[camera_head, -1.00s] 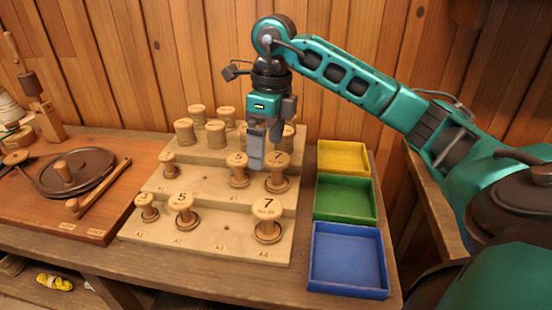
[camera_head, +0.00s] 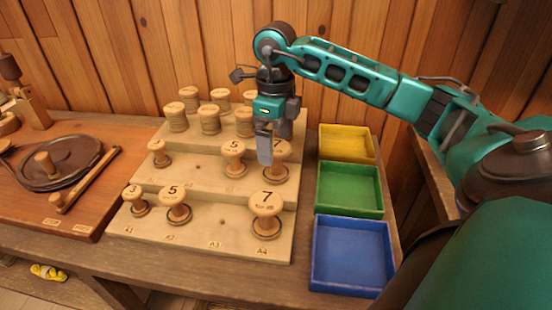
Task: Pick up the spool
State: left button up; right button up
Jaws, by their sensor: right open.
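Several turned wooden spools stand on a stepped wooden rack (camera_head: 200,240). On the front step are a small spool (camera_head: 135,199), a spool marked 5 (camera_head: 177,204) and a large spool marked 7 (camera_head: 266,213). On the middle step are a small spool (camera_head: 159,153), another marked 5 (camera_head: 234,157) and another marked 7 (camera_head: 279,160). My right gripper (camera_head: 266,150) points down just in front of the middle-step 7 spool and covers part of it. It is open and holds nothing visible. My left gripper is not in view.
Several spools (camera_head: 209,118) stand on the back step. Yellow (camera_head: 346,155), green (camera_head: 348,203) and blue (camera_head: 352,263) trays, all empty, line the right side. A round dark disc (camera_head: 60,165) and a wooden bar lie on the left board. A wooden wall closes the back.

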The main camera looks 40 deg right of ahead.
aim_at(276, 147)
jog(key=f, duration=0.5)
jog(key=shift+w+d+f, duration=0.1)
jog(key=shift+w+d, duration=0.05)
jog(key=shift+d, duration=0.15)
jog(key=shift+c, duration=0.2)
jog(key=c, duration=1.1)
